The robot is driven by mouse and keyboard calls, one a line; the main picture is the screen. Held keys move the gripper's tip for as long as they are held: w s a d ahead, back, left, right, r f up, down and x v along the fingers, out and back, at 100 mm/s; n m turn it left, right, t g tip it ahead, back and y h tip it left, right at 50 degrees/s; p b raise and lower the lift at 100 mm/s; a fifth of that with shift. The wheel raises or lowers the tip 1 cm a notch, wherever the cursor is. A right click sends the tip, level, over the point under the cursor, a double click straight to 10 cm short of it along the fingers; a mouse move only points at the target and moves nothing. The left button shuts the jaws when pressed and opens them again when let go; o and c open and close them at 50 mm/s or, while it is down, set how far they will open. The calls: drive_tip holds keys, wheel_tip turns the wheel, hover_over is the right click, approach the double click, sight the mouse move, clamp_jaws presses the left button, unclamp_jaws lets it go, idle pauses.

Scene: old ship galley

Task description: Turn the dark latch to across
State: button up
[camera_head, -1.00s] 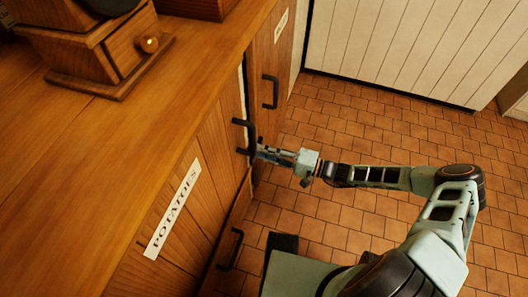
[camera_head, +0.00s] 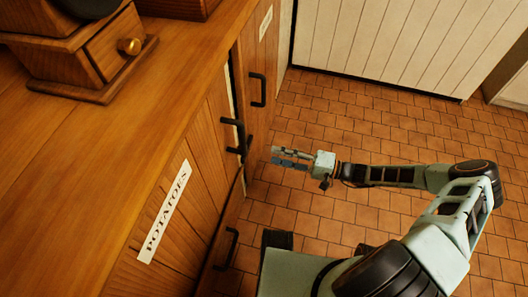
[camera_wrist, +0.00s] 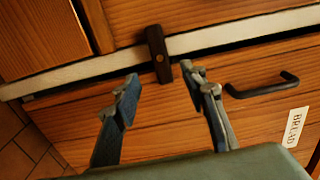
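The dark latch (camera_wrist: 158,53) is a short bar with a round pivot at its middle. In the wrist view it lies across the pale strip (camera_wrist: 215,37) between two wooden fronts, nearly at right angles to it, its ends over the wood on both sides. In the head view it is hard to separate from a dark handle (camera_head: 240,132) at the cupboard front. My gripper (camera_head: 274,156) is open and empty, apart from the cupboard. In the wrist view its fingertips (camera_wrist: 160,80) are spread, with the latch beyond the gap between them.
A dark handle (camera_wrist: 262,85) and a BREAD label (camera_wrist: 295,126) are on the front to the right in the wrist view. The POTATOES label (camera_head: 164,212) marks the nearer door. A wooden box with a brass knob (camera_head: 129,46) stands on the counter (camera_head: 100,150). Tiled floor (camera_head: 330,220) lies open.

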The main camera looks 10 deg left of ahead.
drive_tip(key=shift+s+d, duration=0.1)
drive_tip(key=shift+d, duration=1.65)
drive_tip(key=shift+s, duration=0.1)
